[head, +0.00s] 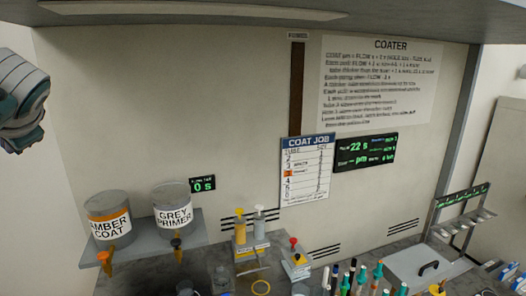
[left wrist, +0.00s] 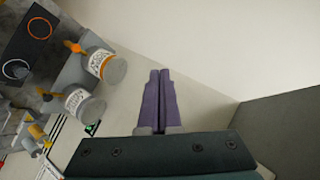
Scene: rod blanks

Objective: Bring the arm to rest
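My left gripper (left wrist: 159,100) shows in the left wrist view as two purple fingers lying side by side, closed together with nothing between them. In the head view, part of my left arm is at the upper left edge, raised in front of the wall and clear of the bench; its fingertips do not show there. My right gripper is in neither view.
Amber coat (head: 109,222) and grey primer (head: 174,208) containers stand on a shelf (head: 145,240) at the left. The bench below holds bottles, a red-button box (head: 297,260) and several rods. A rack (head: 462,215) stands at the right. The air before the wall is free.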

